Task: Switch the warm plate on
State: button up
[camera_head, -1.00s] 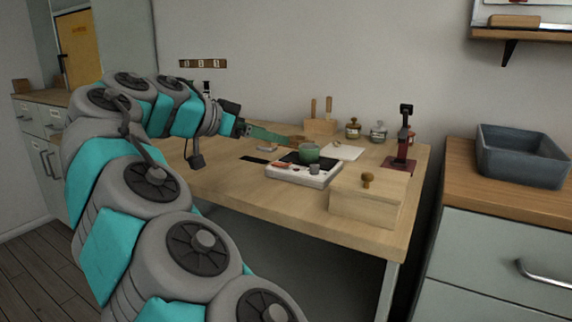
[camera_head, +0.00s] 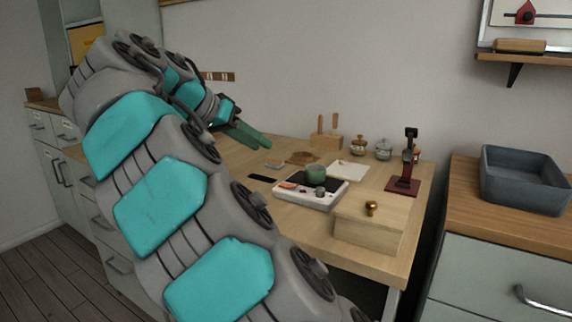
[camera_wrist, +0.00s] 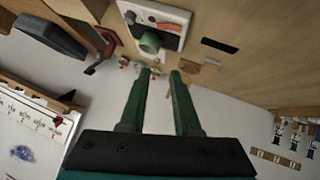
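The warm plate (camera_head: 304,199) is a low white box with a dark top, on the wooden table. A green pot (camera_head: 316,174) sits on it. On its front face side are a grey knob (camera_head: 319,192) and an orange-red piece (camera_head: 288,185); whether it is on I cannot tell. In the wrist view the warm plate (camera_wrist: 172,12) is at the top, with the green pot (camera_wrist: 150,42) near its lower edge. My gripper (camera_head: 262,141) is raised above the table, left of the warm plate and apart from it. Its green fingers (camera_wrist: 160,73) are spread, with nothing between them.
A wooden box (camera_head: 369,228) with a round knob stands right of the warm plate. A dark red stand (camera_head: 403,186), jars (camera_head: 359,147) and a tool block (camera_head: 326,142) are behind. A grey basin (camera_head: 524,180) sits on the right counter.

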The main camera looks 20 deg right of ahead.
jog(key=shift+a+r+n, duration=0.2)
jog(key=shift+r+n, duration=0.2)
jog(key=shift+r, duration=0.05)
jog(key=shift+c, duration=0.7)
jog(key=shift+a+n+y, duration=0.1)
jog(key=shift+n+y, duration=0.2)
jog(key=shift+y, duration=0.1)
grip_shut()
jog(key=shift+f, duration=0.1)
jog(key=shift+d, duration=0.35)
send_over(286, 191)
jog(key=w, duration=0.1)
jog(key=f, duration=0.6)
jog(key=shift+a+f, duration=0.3)
jog(key=shift+f, duration=0.1)
jog(key=shift+s+d+f, duration=0.15)
jog(key=shift+s+f, duration=0.1)
jog(key=shift+f, duration=0.6)
jog(key=shift+s+d+f, duration=0.1)
jog(key=shift+s+f, duration=0.1)
jog(key=shift+f, duration=0.65)
